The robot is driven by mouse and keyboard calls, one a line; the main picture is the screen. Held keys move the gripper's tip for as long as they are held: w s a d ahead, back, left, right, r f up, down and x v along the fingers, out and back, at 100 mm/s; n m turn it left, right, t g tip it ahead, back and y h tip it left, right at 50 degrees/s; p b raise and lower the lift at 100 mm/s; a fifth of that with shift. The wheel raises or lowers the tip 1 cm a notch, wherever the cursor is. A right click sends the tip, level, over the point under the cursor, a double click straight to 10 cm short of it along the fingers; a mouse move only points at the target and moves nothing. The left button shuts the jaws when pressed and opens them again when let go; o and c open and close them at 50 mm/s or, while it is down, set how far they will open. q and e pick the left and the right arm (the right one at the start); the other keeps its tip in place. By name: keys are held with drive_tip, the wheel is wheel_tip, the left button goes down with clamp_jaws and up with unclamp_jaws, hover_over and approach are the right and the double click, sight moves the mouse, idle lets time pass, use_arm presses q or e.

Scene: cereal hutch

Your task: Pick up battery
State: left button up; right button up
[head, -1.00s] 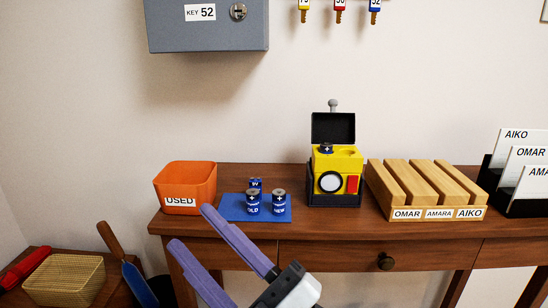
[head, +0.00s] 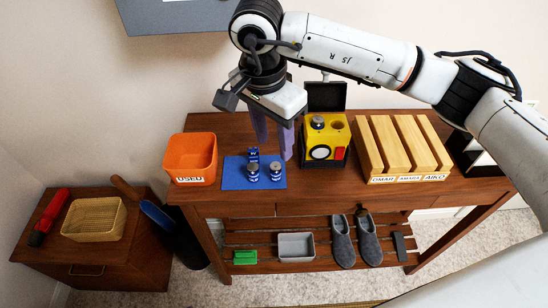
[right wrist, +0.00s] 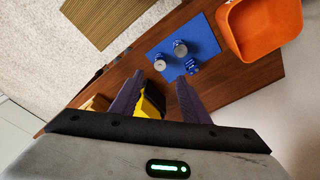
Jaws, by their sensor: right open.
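Two round blue batteries stand upright on the blue mat (head: 233,179): the left one (head: 253,173), marked OLD earlier, and the right one (head: 275,172), marked NEW earlier. A small 9V battery (head: 253,155) stands behind them. All three also show on the mat in the right wrist view (right wrist: 205,37). Another battery (head: 318,122) sits in the left socket of the yellow device (head: 312,136); its right socket looks empty. My right gripper (head: 273,148) is open and empty, pointing down behind the mat, between the 9V battery and the device. My left gripper is out of view.
The orange USED bin (head: 190,158) stands left of the mat. The device's black lid (head: 326,97) is up. A slatted wooden rack (head: 401,146) stands right of the device. A side table with a basket (head: 94,219) is at lower left.

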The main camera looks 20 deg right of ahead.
sight(275, 166)
drive_tip(key=f, duration=0.3)
drive_tip(key=shift+d+f, duration=0.2)
drive_tip(key=shift+f, duration=0.2)
drive_tip(key=shift+w+d+f+p, duration=0.1)
drive_tip(key=shift+f+p, duration=0.65)
drive_tip(key=shift+f, duration=2.05)
drive_tip(key=shift+c, duration=0.5)
clamp_jaws()
